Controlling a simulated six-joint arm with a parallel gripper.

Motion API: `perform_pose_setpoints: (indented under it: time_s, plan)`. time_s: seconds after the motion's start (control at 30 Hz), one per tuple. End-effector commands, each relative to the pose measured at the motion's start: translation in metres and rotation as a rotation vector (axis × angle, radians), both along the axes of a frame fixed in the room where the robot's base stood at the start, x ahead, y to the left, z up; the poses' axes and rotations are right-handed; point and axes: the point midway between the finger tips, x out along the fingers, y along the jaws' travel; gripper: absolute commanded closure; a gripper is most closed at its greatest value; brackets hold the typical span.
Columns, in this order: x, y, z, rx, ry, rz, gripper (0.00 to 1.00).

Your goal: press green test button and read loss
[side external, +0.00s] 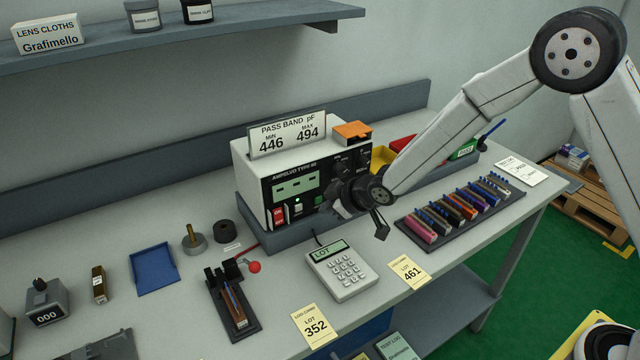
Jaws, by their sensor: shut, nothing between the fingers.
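The white tester (252,180) stands on a grey plinth at the back of the bench, its black front panel facing the bench's front. Its green display (296,186) seems to show only dashes; no loss figure is readable. My gripper (342,207) is shut and empty, in front of the panel's lower right part. It is right of the green button and looks apart from it. The gripper and wrist hide part of the panel's right side.
A pass band card (286,136) on the tester reads min 446, max 494. A keypad (340,270) stands in front of the tester. A rack of coloured pieces (458,211) is at right. A fixture (222,310) with a red-knobbed lever (254,267) is at front left.

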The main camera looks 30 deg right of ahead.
Motion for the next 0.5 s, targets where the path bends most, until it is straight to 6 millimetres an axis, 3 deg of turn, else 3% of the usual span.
perform_pose_setpoints:
  time_s: [0.5]
  plan:
    - [0.0077, -0.0002, -0.0003, 0.0, 0.001, -0.001, 1.0]
